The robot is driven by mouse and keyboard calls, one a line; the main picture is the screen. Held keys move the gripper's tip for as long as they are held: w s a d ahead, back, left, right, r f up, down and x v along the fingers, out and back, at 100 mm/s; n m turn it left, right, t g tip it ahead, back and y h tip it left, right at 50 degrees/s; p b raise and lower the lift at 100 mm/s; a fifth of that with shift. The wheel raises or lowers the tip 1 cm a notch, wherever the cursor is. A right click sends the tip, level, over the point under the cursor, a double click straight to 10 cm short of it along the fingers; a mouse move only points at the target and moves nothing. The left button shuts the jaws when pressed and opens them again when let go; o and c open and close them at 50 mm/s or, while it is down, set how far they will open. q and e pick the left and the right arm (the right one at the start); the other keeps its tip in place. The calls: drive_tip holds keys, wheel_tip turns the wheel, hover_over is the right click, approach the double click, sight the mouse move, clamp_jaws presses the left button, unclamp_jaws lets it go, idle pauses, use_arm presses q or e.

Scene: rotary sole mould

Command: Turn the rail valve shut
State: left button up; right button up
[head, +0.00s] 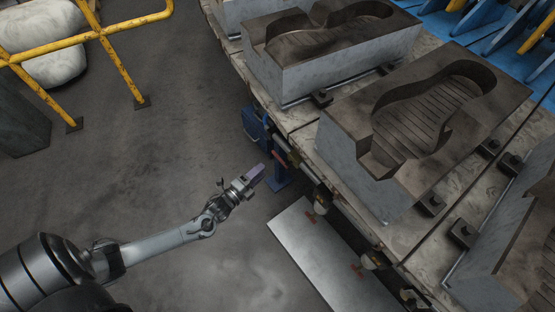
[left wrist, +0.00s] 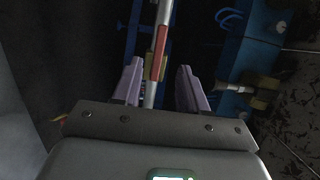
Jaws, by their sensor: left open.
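My left gripper (head: 256,173) is open beside the mould table's near side, short of the rail below the table edge. In the left wrist view, the open fingers (left wrist: 157,70) frame a pale pipe with a red strip (left wrist: 159,40) that looks like a valve lever. A dull yellow fitting (left wrist: 155,64) sits behind it. The lever appears in line with the pipe; I cannot tell whether the fingers touch it. In the head view, small red handles (head: 312,217) show along the rail, partly hidden under the table edge. My right gripper is not in view.
Heavy sole moulds (head: 430,115) stand on the table. A metal plate (head: 318,262) lies below the rail. Yellow railing (head: 120,70) is at the upper left; the grey floor between is clear.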

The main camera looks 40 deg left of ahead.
sight(276, 157)
use_arm(q)
drive_tip(key=shift+w+d+b, duration=0.15)
drive_tip(key=shift+w+b, duration=1)
drive_tip(key=shift+w, duration=1.35)
drive_tip(key=shift+w+d+b, duration=0.15)
drive_tip(key=shift+w+b, duration=1)
drive_tip(key=shift+w, duration=1.3)
clamp_jaws()
